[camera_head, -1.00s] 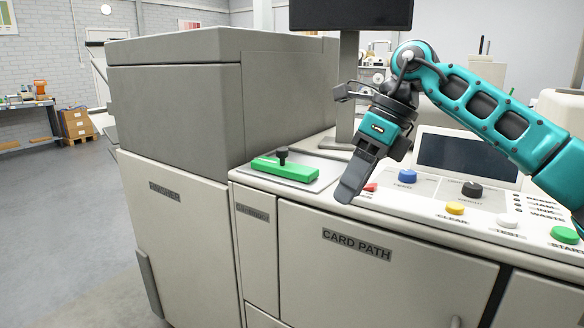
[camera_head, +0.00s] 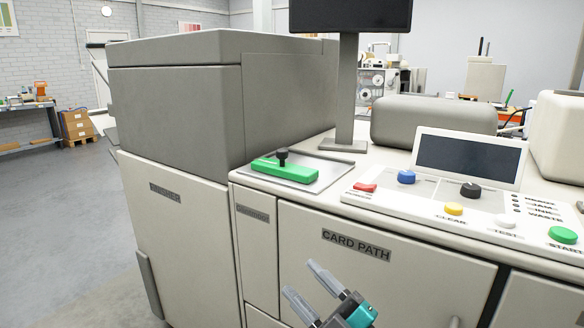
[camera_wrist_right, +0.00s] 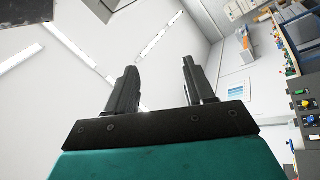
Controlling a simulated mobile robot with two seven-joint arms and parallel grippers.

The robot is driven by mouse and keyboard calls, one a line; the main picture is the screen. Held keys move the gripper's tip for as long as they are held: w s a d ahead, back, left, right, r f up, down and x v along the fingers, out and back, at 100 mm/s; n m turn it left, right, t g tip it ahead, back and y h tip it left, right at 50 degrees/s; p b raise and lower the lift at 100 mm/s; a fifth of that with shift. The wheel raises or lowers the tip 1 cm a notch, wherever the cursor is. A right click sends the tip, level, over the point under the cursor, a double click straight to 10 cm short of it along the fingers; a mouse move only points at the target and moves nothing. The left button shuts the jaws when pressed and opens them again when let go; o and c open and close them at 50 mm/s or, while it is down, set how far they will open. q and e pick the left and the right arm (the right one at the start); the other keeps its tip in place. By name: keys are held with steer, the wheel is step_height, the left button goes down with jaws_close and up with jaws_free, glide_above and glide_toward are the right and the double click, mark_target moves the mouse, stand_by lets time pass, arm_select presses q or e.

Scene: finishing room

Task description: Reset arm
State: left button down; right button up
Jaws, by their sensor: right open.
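My right gripper (camera_head: 306,284) is low in the head view, in front of the machine's CARD PATH door. Its two fingers are apart with nothing between them. In the right wrist view the same gripper (camera_wrist_right: 158,85) has its fingers spread, with ceiling and wall behind them. My left gripper is not in the head view.
A machine with a control panel (camera_head: 430,203) fills the middle and right. Its panel has coloured knobs and a dark screen (camera_head: 467,160). A green piece with a black knob (camera_head: 286,169) lies on a grey plate. Open floor (camera_head: 60,220) is at left.

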steer(key=s+d+f+m+h, duration=0.3)
steer(key=d+f+m+h, duration=0.15)
steer(key=f+m, duration=0.2)
steer(key=s+d+f+m+h, duration=0.2)
steer(key=d+f+m+h, duration=0.25)
steer(key=f, duration=0.35)
steer(key=s+d+f+m+g+h, duration=0.2)
steer(key=s+d+f+m, duration=0.1)
steer(key=s+f, duration=0.2)
steer(key=s+d+f+m+g+h, duration=0.2)
steer(key=s+d+f+m+h, duration=0.1)
steer(key=s+f, duration=0.3)
steer(key=shift+s+f+g, duration=0.3)
steer(key=shift+s+g, duration=0.1)
steer(key=shift+s, duration=0.6)
